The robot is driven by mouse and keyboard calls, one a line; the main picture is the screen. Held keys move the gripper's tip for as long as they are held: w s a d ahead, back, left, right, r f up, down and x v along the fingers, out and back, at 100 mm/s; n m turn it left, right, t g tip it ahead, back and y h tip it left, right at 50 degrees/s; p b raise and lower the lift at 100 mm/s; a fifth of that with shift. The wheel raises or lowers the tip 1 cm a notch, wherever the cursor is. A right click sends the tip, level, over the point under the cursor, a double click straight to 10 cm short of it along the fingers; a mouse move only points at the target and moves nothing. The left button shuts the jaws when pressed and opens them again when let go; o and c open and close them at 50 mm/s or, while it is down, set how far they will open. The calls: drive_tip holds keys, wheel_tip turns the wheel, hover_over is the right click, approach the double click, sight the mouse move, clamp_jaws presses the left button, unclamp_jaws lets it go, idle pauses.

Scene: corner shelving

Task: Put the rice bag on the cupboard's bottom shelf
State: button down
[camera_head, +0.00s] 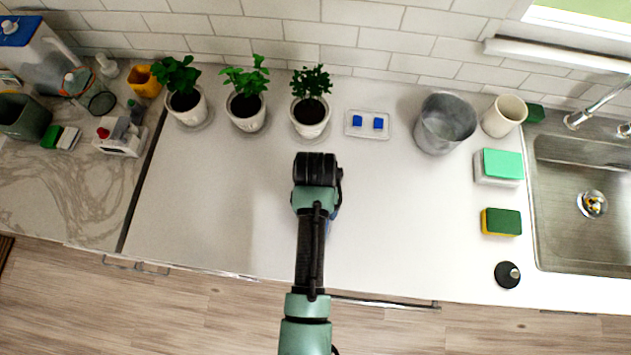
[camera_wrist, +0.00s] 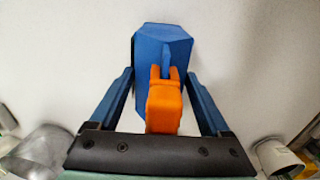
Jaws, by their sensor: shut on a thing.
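In the wrist view, my gripper (camera_wrist: 160,76) has its two blue fingers against the sides of a blue thing (camera_wrist: 165,45) with an orange part (camera_wrist: 163,108) facing the camera. It is shut on this thing, with a plain white surface behind. I cannot tell from its shape that it is a rice bag. In the head view, my arm reaches over the white counter (camera_head: 220,210); its end hides the fingers and most of the held thing. A small blue bit shows beside the arm. No cupboard shelf is recognizable in either view.
Potted plants (camera_head: 309,117), a small tray with blue pieces (camera_head: 367,125), a grey metal bin (camera_head: 444,123) and a cream cup (camera_head: 504,116) line the back. Sponges (camera_head: 501,222) and a black round thing (camera_head: 507,275) stand left of the sink (camera_head: 580,165). The counter's left middle is clear.

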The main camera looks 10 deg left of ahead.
drive_tip(key=shift+w+f, duration=0.1)
drive_tip(key=shift+f, duration=0.1)
unclamp_jaws()
